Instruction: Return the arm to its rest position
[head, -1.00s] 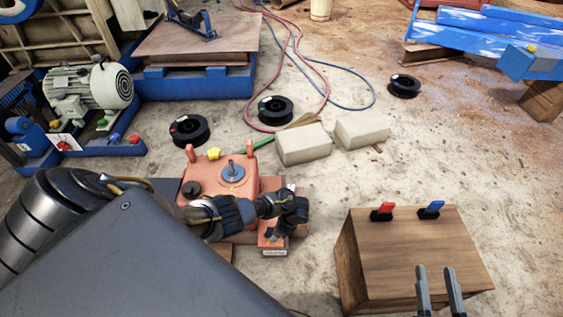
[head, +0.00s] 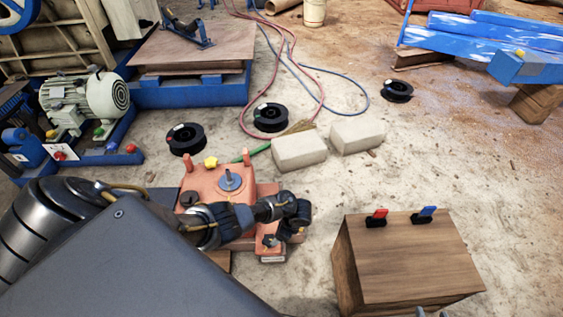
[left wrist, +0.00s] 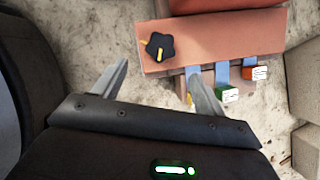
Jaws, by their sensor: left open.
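My left arm (head: 230,222) reaches in from the left over the orange machine part (head: 210,182). My left gripper (left wrist: 158,70) shows in the left wrist view with its two fingers spread and nothing between them. Beyond its fingertips is an orange surface (left wrist: 220,42) with a black star knob (left wrist: 160,46); I cannot tell the gap between them. In the head view I cannot make out the left fingers.
A red clip (head: 377,217) and a blue clip (head: 423,214) stand on the box. Two pale blocks (head: 299,153) and several black spools (head: 271,117) lie on the floor beyond the machine. Hoses (head: 320,88) run behind. Green (left wrist: 228,95) and red (left wrist: 254,73) tagged parts lie near the left fingers.

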